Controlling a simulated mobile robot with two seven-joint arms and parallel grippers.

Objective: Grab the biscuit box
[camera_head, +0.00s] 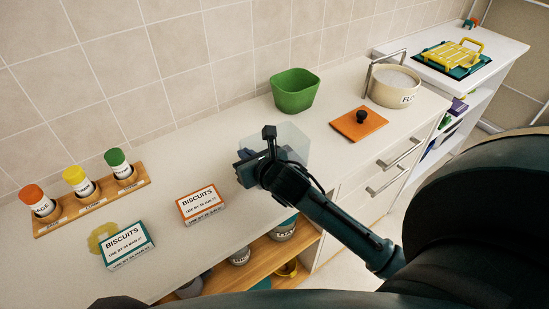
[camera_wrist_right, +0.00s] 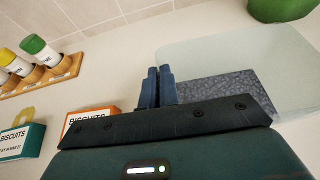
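Two biscuit boxes lie on the light countertop (camera_head: 75,272). The teal-edged biscuit box (camera_head: 127,245) is at the front left and the orange-edged biscuit box (camera_head: 201,204) is to its right. Both show in the right wrist view, the teal one (camera_wrist_right: 18,143) at the left edge, the orange one (camera_wrist_right: 88,119) partly hidden behind the gripper body. My right gripper (camera_head: 246,154) is over the counter, to the right of and beyond the orange box, apart from it. Its blue fingers (camera_wrist_right: 160,86) are together with nothing visible between them. My left gripper is not in view.
A wooden rack (camera_head: 68,223) with several jars stands at the left. A clear panel (camera_head: 294,139) and grey speckled slab (camera_wrist_right: 210,90) lie by my right gripper. Open shelves lie below the counter.

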